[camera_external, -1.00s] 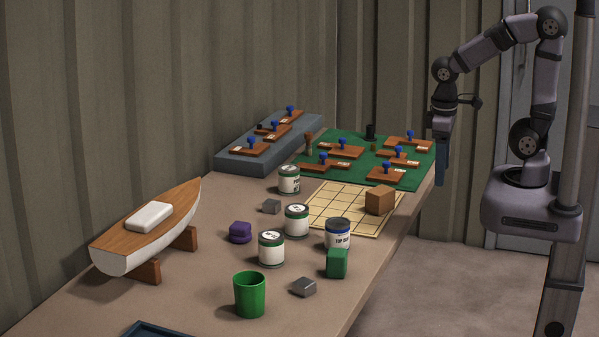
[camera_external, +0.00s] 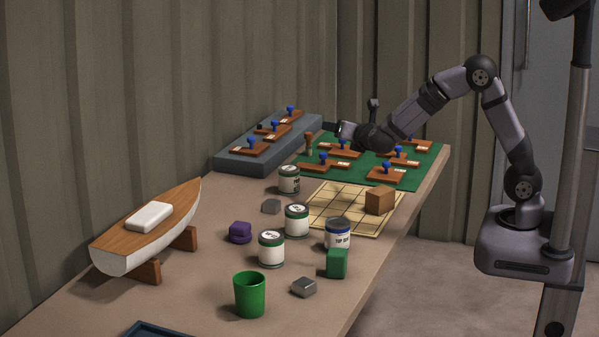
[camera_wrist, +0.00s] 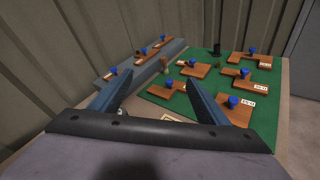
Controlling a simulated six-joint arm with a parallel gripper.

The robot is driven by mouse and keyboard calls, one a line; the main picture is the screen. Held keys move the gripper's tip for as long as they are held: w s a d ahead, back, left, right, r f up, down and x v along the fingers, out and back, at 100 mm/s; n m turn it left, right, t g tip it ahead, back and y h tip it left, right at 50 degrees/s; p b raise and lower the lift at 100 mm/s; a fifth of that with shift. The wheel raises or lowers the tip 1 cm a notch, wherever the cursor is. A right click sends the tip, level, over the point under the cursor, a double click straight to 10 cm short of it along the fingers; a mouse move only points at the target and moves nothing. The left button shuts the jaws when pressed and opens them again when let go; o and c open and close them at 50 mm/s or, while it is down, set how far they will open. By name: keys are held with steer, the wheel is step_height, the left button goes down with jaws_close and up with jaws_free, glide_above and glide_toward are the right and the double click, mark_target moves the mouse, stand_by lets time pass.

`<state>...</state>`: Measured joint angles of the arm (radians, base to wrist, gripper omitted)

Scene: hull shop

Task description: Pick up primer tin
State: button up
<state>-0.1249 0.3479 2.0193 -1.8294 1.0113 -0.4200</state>
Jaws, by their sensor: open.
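Several white tins with green bands stand upright on the bench: a far one (camera_external: 289,180), a middle one (camera_external: 297,221) and a near one (camera_external: 271,249). Their label text is too small to read surely, so I cannot tell which is the primer tin. A blue-banded tin (camera_external: 338,235), seemingly lettered "TOP", stands to their right. My gripper (camera_external: 333,127) is above the far end of the bench, beyond the tins and apart from them. In the wrist view its two blue fingers (camera_wrist: 157,82) are spread with nothing between them.
A green mat (camera_external: 350,170) carries several wooden blocks with blue knobs, beside a grey raised shelf (camera_external: 235,160). A wooden cube (camera_external: 379,200) sits on a gridded board (camera_external: 325,210). A boat model (camera_external: 150,225), green cup (camera_external: 250,294) and small blocks surround the tins.

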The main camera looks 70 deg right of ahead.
steer(key=w+a+f+n+t+y+b, duration=0.2)
steer(key=w+a+n+t+y+b, duration=0.1)
steer(key=w+a+n+t, duration=0.45)
steer(key=g+p, duration=0.1)
steer(key=g, duration=0.1)
glide_toward(289, 168)
steer(key=w+f, duration=0.1)
steer(key=w+d+f, duration=0.1)
steer(key=shift+w+d, duration=0.2)
steer(key=shift+w, duration=0.1)
steer(key=shift+r+p+x, duration=0.2)
steer(key=shift+p+x, duration=0.3)
steer(key=shift+x, duration=1.3)
steer(key=shift+r+p+x, duration=0.2)
steer(key=shift+p+x, duration=0.25)
steer(key=shift+x, duration=1.4)
steer(key=shift+s+d, duration=0.1)
steer(key=c, duration=1)
steer(key=shift+r, duration=0.1)
steer(key=c, duration=0.4)
steer(key=shift+o, duration=0.2)
